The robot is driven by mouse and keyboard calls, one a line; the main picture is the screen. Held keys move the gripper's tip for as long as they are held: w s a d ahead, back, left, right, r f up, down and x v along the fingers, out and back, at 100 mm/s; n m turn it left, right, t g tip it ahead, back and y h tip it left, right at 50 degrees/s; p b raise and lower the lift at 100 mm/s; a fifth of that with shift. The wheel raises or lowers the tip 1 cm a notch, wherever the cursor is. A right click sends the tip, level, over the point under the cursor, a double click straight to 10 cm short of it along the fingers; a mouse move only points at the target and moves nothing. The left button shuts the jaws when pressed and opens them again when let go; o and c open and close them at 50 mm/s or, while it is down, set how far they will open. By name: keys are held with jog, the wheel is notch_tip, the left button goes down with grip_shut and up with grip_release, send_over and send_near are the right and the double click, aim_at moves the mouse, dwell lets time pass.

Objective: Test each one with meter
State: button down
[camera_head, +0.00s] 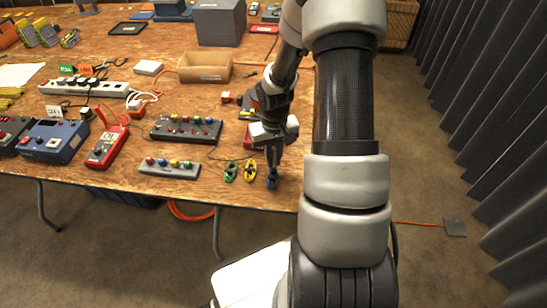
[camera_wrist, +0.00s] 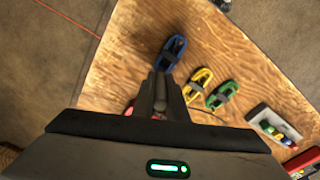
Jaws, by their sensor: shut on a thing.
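My gripper (camera_head: 272,168) is low at the table's front edge, with its fingers shut on a small blue looped piece (camera_head: 272,182). In the wrist view the blue piece (camera_wrist: 172,52) shows just beyond the fingers (camera_wrist: 163,78); the exact contact is partly hidden. A yellow piece (camera_head: 250,170) and a green piece (camera_head: 231,171) of like shape lie just left of it on the table. In the wrist view the yellow piece (camera_wrist: 198,85) and green piece (camera_wrist: 221,95) lie side by side. A red hand-held meter (camera_head: 106,148) lies farther left, beside a blue box with a display (camera_head: 54,141).
A grey strip with coloured knobs (camera_head: 169,169) and a dark panel with coloured buttons (camera_head: 187,130) lie left of my gripper. A power strip (camera_head: 84,88), a cardboard box (camera_head: 204,68) and a grey box (camera_head: 219,22) stand farther back. Cables cross the table.

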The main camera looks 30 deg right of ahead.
aim_at(274, 147)
jog(key=shift+f, duration=0.3)
dwell(0.5)
jog(key=c, duration=1.4)
grip_release()
jog(key=shift+o, duration=0.2)
jog(key=shift+r+p, duration=2.7)
jog(key=shift+r, duration=1.1)
